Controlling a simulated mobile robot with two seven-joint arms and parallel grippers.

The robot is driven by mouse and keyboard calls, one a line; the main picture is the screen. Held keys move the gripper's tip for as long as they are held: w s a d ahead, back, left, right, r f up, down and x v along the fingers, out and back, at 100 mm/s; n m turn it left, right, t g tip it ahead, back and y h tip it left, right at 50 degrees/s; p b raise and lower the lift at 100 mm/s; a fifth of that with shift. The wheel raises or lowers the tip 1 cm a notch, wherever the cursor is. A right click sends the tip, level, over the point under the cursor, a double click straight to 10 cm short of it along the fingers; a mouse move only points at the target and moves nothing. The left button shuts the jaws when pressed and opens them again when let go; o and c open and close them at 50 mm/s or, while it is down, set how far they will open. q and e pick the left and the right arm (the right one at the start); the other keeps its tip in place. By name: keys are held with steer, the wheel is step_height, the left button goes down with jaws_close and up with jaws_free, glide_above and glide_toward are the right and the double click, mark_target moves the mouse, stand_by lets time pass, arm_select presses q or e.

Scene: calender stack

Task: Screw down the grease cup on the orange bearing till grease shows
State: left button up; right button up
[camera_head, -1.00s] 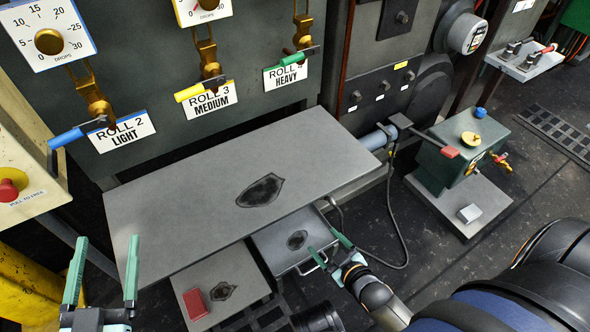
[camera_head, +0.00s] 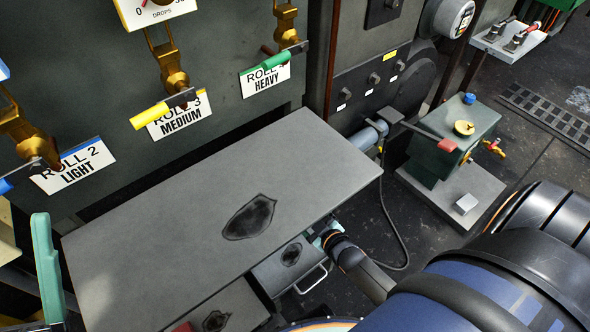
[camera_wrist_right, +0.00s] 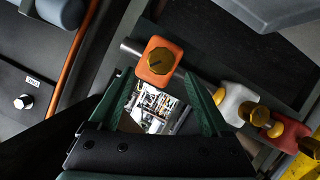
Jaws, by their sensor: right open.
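The orange bearing (camera_wrist_right: 152,78) shows in the right wrist view on a grey shaft. My right gripper (camera_wrist_right: 158,74) is open. Its two green fingers point toward the bearing, with the cup just beyond the gap between their tips, and nothing is held. I cannot tell contact. In the head view the right wrist (camera_head: 330,238) is at the table's front edge and its fingers are hidden. One green finger of my left gripper (camera_head: 46,268) shows at the lower left.
In the right wrist view a white bearing (camera_wrist_right: 228,108) and a red bearing (camera_wrist_right: 277,143), both with brass cups, stand right of the orange one. The grey table (camera_head: 160,225) and a drawer with a handle (camera_head: 270,275) lie close to my right wrist.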

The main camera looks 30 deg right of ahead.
steer(key=b+x, duration=0.2)
steer(key=x, duration=0.4)
steer(key=shift+f, duration=0.15)
steer(key=shift+w, duration=0.45)
arm_select(q)
steer(key=f, duration=0.2)
steer(key=f+n, duration=0.1)
steer(key=shift+w+d+f, duration=0.1)
steer(key=shift+w+f, duration=0.15)
steer(key=shift+f, duration=0.05)
arm_select(e)
jaws_close()
